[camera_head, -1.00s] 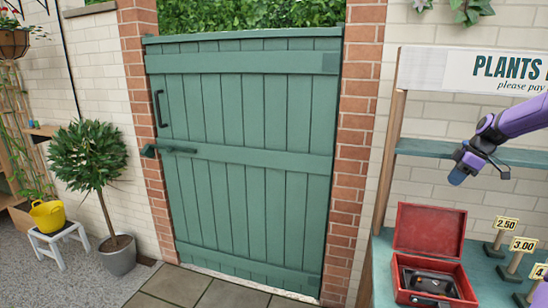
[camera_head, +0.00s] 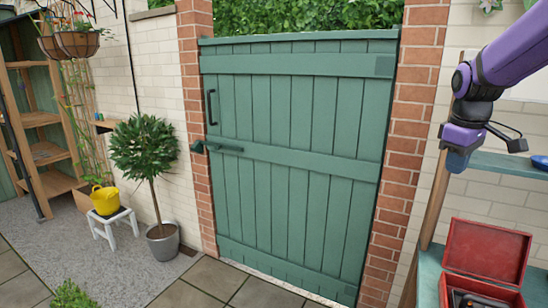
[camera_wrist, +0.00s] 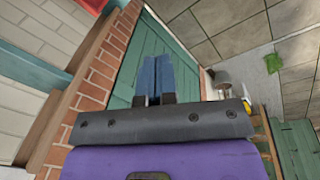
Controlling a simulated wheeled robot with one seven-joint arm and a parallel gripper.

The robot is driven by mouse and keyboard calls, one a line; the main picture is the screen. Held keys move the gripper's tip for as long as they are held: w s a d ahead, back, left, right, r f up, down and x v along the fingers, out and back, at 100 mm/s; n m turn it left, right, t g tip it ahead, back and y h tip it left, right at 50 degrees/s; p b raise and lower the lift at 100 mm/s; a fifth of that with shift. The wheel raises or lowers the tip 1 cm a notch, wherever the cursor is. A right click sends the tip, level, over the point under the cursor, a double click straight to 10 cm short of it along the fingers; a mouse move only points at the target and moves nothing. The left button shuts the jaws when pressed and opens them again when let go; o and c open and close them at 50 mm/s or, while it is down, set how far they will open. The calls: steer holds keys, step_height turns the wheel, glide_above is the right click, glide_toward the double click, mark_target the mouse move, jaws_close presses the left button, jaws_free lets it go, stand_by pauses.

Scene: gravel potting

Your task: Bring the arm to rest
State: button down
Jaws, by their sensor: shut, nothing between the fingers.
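My purple arm reaches in from the upper right of the head view. My gripper (camera_head: 458,161) hangs at its end, with blue fingers pointing down and a dark wrist bracket beside it. It is in the air, in front of the brick pillar and shelf post. In the wrist view my gripper's two blue fingers (camera_wrist: 156,78) lie side by side, shut and empty. They appear against the green gate (camera_wrist: 125,85), touching nothing that I can see.
The green gate (camera_head: 290,165) is closed between brick pillars. A potted tree (camera_head: 146,150), a white stool (camera_head: 112,228) with a yellow tub (camera_head: 105,200), and paving lie left.

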steer(key=s+a+m+t, duration=0.1)
steer(key=s+a, duration=0.3)
steer(key=s, duration=0.3)
steer(key=s+a+r+m+t, duration=0.1)
steer(key=s+a+m, duration=0.1)
steer(key=s+a, duration=0.2)
steer(key=s+a+r+m+t, duration=0.1)
steer(key=s+a, duration=0.4)
steer(key=s, duration=0.6)
steer(key=shift+m+t+y, duration=0.4)
steer(key=shift+m+t, duration=0.1)
steer(key=shift+m, duration=0.2)
